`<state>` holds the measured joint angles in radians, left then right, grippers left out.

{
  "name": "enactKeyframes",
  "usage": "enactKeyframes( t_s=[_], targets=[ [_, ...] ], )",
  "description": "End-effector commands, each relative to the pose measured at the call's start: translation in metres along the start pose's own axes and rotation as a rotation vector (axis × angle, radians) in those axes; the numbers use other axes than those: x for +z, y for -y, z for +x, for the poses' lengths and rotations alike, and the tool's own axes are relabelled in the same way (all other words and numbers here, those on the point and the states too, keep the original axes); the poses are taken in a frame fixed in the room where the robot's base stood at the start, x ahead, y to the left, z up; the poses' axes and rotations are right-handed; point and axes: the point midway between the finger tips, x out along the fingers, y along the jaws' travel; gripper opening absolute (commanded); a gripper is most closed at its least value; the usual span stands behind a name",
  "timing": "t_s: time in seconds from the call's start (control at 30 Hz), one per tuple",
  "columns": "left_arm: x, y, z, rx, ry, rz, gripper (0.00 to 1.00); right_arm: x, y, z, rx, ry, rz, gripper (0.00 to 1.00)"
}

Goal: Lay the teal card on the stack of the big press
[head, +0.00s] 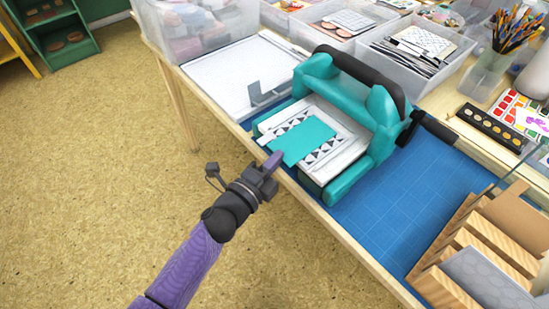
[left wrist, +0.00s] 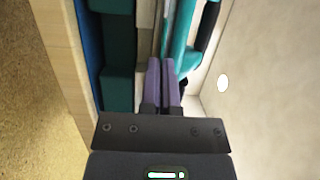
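The teal card (head: 303,139) is level over the stack (head: 345,152) of the big press (head: 360,105), a pale layered stack topped by a black-and-white triangle pattern. The card covers the pattern's middle; I cannot tell whether it rests on the stack or hovers just above. My left gripper (head: 273,161) is at the card's near-left edge, its purple fingers shut on that edge. In the left wrist view the fingers of the left gripper (left wrist: 161,66) are close together, with teal just beyond them. My right gripper is not in view.
A white board (head: 225,75) lies left of the press. A blue cutting mat (head: 400,205) is bare to its right. Wooden racks (head: 480,245) stand at lower right. Clear bins (head: 415,50) and a pen cup (head: 490,68) line the back. The floor is free.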

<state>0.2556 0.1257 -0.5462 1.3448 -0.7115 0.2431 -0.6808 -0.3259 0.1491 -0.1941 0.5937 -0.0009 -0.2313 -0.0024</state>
Motion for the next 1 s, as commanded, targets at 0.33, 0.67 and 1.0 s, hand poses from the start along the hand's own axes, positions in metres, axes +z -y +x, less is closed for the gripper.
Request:
enactKeyframes(
  t_s=[0.33, 0.67, 1.0],
  targets=[
    [0.000, 0.000, 0.000, 0.001, 0.000, 0.000, 0.41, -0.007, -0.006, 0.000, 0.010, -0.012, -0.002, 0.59],
    [0.001, 0.000, -0.004, 0.002, 0.001, 0.000, 0.42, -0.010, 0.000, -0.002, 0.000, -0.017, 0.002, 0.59],
    [0.006, 0.001, -0.024, 0.002, 0.001, 0.001, 0.42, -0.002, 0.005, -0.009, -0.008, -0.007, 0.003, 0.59]
  ],
)
